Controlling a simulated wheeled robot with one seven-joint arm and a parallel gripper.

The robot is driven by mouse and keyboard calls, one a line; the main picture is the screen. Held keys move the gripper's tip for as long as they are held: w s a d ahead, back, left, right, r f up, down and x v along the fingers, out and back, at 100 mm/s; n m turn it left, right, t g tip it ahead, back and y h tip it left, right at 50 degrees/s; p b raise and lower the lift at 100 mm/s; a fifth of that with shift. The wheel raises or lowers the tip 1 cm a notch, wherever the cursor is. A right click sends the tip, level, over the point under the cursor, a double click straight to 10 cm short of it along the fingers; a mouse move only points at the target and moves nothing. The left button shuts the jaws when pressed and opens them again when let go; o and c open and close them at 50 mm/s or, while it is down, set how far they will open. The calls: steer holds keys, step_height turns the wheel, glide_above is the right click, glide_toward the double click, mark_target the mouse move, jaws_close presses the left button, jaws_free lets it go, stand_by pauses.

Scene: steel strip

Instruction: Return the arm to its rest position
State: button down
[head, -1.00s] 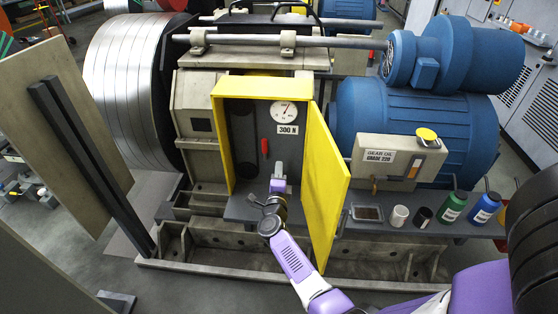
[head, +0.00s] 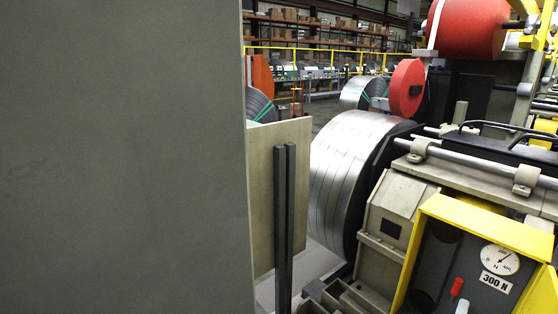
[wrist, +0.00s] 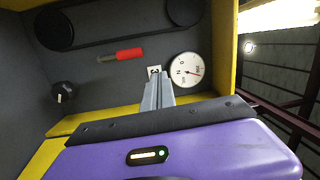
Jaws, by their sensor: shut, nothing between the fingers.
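My gripper (wrist: 158,82) shows in the wrist view with its grey fingers together and nothing between them. It points at the grey panel inside the yellow cabinet (head: 483,211). The fingertips cover part of the small white label below the dial gauge (wrist: 185,70). I cannot tell how far they are from the panel. A red handle (wrist: 130,55) lies beside the fingertips, apart from them.
A black knob (wrist: 64,92) sits on the panel. The yellow cabinet edge (wrist: 226,45) is close to my gripper. In the head view, a large grey panel (head: 120,150) fills the left, and a steel strip coil (head: 345,180) stands beside the machine.

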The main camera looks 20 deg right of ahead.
steer(key=s+a+r+n+t+y, duration=0.2)
steer(key=a+n+t+y, duration=0.1)
steer(key=a+n, duration=0.3)
steer(key=s+a+r+n+t+y+b, duration=0.1)
steer(key=s+a+r+n+t+y, duration=0.15)
steer(key=a+n, duration=0.45)
steer(key=s+a+r+n+t+y, duration=0.1)
steer(key=s+a+n+t+y, duration=0.25)
steer(key=a+n, duration=0.25)
steer(key=s+a+n+g+y+b, duration=0.2)
steer(key=s+a+n+y, duration=0.5)
steer(key=s+a, duration=1.5)
steer(key=s+n+g, duration=0.1)
steer(key=n, duration=0.2)
steer(key=shift+s+r+g+b, duration=0.25)
steer(key=shift+s+g+b, duration=0.05)
steer(key=shift+s+g, duration=0.1)
